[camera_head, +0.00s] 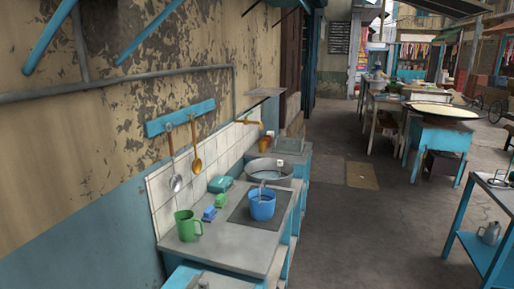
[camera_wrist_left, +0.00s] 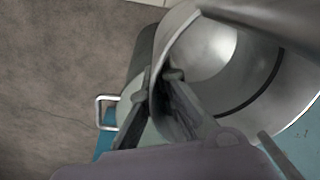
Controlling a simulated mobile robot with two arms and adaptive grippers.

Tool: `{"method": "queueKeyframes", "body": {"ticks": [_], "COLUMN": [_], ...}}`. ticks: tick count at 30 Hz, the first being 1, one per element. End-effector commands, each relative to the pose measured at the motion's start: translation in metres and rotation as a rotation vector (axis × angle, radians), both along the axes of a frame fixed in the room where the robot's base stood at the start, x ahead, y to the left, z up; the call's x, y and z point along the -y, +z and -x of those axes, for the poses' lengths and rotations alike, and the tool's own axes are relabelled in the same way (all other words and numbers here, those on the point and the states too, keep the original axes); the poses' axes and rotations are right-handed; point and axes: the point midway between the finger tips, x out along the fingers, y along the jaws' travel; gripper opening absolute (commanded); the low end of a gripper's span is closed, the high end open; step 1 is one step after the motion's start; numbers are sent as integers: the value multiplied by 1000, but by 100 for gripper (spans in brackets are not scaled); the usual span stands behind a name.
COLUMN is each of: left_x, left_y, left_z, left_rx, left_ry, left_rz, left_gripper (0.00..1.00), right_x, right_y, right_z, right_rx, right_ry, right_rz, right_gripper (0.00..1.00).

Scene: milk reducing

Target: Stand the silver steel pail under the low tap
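A large silver steel vessel, which I take for the pail (camera_wrist_left: 210,50), fills the right of the left wrist view, its shiny inside and a dark band showing. My left gripper (camera_wrist_left: 160,74) has one finger outside and one inside its wall, the tips close together on the rim. In the head view a brass tap (camera_head: 248,122) sticks out low from the wall. Below it a wide steel basin (camera_head: 268,171) stands on the counter. I cannot pick out the held pail in the head view. Neither gripper shows there.
Ladles hang on the wall. A teal table (camera_head: 480,250) with a steel jug (camera_head: 490,233) stands at right. The floor (camera_head: 370,230) between is clear.

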Motion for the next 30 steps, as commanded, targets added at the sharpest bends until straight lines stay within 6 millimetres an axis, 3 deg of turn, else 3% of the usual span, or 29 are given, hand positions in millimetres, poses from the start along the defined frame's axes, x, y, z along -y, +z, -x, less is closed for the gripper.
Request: {"method": "queueKeyframes", "body": {"ticks": [1,5,9,16,19,22,24,30], "left_x": [3,17,41,89,113,135,146,158], "left_y": [11,45,98,199,248,298,325,377], "left_z": [-19,-63,-117,-175,-186,-183,-173,-131], "left_rx": [10,13,14,13,14,15,11,6], "left_ry": [4,19,31,22,2,-27,-47,-91], "left_rz": [-1,-2,-3,-4,-5,-6,-6,-8], "left_gripper": [0,0,0,0,0,0,0,0], "right_x": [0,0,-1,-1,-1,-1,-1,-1], "right_y": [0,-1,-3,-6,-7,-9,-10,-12], "right_z": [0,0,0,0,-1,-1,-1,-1], "right_rx": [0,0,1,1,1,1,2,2], "right_ry": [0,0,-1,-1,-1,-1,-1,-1], "right_rz": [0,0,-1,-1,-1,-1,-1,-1], "right_gripper": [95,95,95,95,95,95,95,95]}}
